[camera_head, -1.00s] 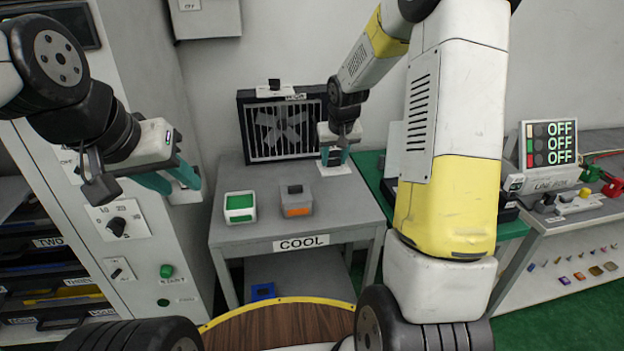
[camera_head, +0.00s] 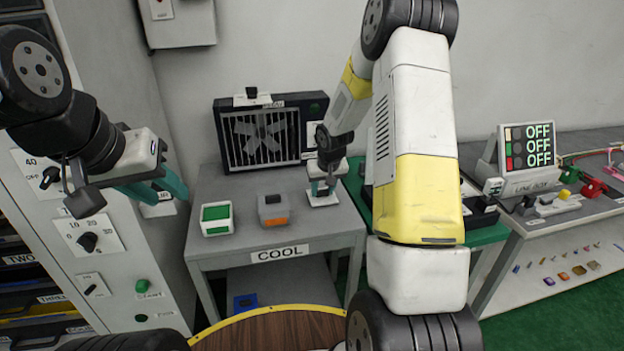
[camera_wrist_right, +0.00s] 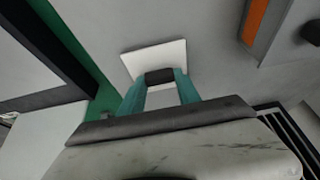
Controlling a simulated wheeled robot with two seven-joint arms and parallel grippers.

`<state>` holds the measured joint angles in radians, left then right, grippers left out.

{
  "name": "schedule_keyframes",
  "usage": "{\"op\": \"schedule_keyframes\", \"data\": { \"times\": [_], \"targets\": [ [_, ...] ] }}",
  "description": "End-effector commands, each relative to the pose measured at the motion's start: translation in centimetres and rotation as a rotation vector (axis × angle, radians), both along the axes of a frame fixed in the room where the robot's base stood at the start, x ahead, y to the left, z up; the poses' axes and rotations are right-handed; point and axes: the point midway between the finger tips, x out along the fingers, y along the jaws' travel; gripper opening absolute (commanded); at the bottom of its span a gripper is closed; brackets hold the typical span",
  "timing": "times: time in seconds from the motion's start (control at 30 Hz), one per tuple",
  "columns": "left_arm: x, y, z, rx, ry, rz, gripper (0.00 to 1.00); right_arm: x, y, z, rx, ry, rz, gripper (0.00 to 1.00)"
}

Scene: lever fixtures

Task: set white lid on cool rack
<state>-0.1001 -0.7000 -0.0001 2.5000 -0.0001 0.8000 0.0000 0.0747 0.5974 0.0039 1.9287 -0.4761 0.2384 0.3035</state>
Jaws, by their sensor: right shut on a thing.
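The white lid (camera_head: 324,199) is a flat square plate with a dark knob (camera_wrist_right: 159,76). It is at the right end of the grey table labelled COOL (camera_head: 240,184), at or just above its top; I cannot tell whether it touches. My right gripper (camera_head: 322,190) is shut on the lid's knob from above. In the right wrist view its teal fingers (camera_wrist_right: 160,92) close around the knob, with the white plate (camera_wrist_right: 155,55) beyond. My left gripper (camera_head: 160,190) hangs to the left, by the cabinet front, away from the lid; its teal fingers appear apart and empty.
A white and green box (camera_head: 217,219) and a grey and orange box (camera_head: 272,211) stand on the table left of the lid. A fan unit (camera_head: 262,137) stands at the back. A green-topped bench (camera_head: 483,234) adjoins on the right. A dial cabinet (camera_head: 118,232) stands left.

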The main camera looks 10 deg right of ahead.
Motion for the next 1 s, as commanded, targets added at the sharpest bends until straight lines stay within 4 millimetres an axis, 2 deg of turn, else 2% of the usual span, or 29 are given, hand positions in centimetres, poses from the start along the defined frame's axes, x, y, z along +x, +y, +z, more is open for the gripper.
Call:
{"op": "schedule_keyframes", "data": {
  "times": [0.33, 0.37, 0.43, 0.47, 0.8, 0.87, 1.0],
  "targets": [
    [0.0, 0.0, 0.0, 0.000, 0.000, 0.000, 0.36, 0.0, 0.0, -0.3, 0.000, -0.001, 0.000, 0.00],
    [0.0, 0.0, 0.0, 0.000, 0.000, 0.000, 0.36, 0.0, 0.0, -0.3, 0.000, -0.001, -0.001, 0.45],
    [0.0, 0.0, 0.0, 0.000, 0.000, 0.000, 0.36, 0.0, 0.0, -0.3, 0.000, -0.001, -0.001, 0.59],
    [0.0, 0.0, 0.0, 0.000, 0.000, 0.000, 0.36, 0.0, 0.0, -0.3, 0.000, -0.001, -0.001, 0.61],
    [0.0, 0.0, 0.0, 0.000, 0.000, 0.000, 0.36, 0.1, 0.0, 0.0, 0.000, -0.002, -0.001, 0.61],
    [0.0, 0.0, 0.0, 0.000, 0.000, 0.000, 0.36, -0.1, 0.0, 0.5, 0.001, -0.004, -0.001, 0.61],
    [0.0, 0.0, 0.0, 0.000, 0.000, 0.000, 0.36, -0.9, -0.1, 2.6, 0.001, -0.006, -0.003, 0.61]
  ]
}}
